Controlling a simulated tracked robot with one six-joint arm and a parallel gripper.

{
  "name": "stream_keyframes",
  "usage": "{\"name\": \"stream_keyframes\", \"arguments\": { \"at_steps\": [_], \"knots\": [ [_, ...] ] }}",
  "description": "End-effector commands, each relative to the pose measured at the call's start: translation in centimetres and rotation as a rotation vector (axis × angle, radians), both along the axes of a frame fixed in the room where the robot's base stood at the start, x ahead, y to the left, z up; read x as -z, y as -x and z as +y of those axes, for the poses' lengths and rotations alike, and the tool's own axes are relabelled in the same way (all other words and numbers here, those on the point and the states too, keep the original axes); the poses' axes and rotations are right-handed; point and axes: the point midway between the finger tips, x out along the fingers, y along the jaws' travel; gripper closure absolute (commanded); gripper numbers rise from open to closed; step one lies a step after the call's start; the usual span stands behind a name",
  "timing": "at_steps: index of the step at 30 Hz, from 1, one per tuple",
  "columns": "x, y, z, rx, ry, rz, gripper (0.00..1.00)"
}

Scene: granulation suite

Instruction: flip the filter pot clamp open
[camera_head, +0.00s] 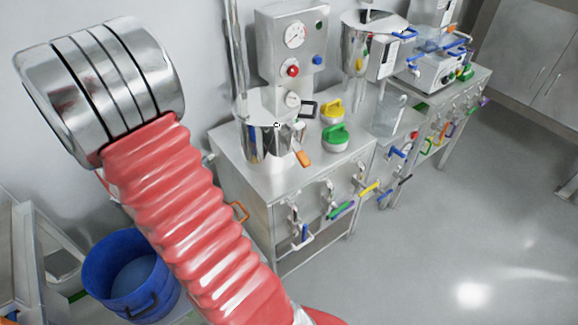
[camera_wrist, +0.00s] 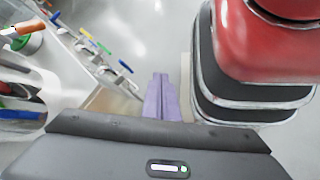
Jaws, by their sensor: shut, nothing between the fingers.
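In the head view a steel filter pot (camera_head: 262,143) stands on top of a steel cabinet. Its clamp has an orange-tipped lever (camera_head: 302,158) that sticks out on the pot's front right side and slants down. The orange lever tip also shows at the top left of the wrist view (camera_wrist: 24,28), beside the cut-off pot. My gripper (camera_wrist: 160,76) shows in the wrist view as two purple fingers pressed together with nothing between them. It is apart from the lever, with open floor beyond it. The gripper is not visible in the head view, where my red arm fills the left.
A green-handled lid (camera_head: 335,138) and a yellow-handled lid (camera_head: 331,111) sit right of the pot. A gauge panel (camera_head: 292,45) rises behind it. Coloured valve levers (camera_head: 340,210) line the cabinet front. A blue bucket (camera_head: 130,275) stands at lower left. The floor at right is clear.

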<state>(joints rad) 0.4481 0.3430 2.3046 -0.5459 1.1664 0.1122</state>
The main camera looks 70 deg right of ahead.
Motion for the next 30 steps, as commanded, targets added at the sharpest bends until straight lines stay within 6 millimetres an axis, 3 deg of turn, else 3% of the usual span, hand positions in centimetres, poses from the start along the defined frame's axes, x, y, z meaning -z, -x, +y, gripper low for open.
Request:
{"name": "stream_keyframes", "arguments": {
  "at_steps": [9, 19, 25, 30],
  "knots": [
    [2.3, 3.7, -4.6, -0.032, 0.046, 0.261, 1.0],
    [4.0, 6.5, -9.9, -0.122, 0.129, 0.523, 1.0],
    [4.6, 6.9, -13.7, -0.219, 0.226, 0.676, 1.0],
    [4.1, 5.5, -17.5, -0.334, 0.387, 0.784, 1.0]
  ]
}}
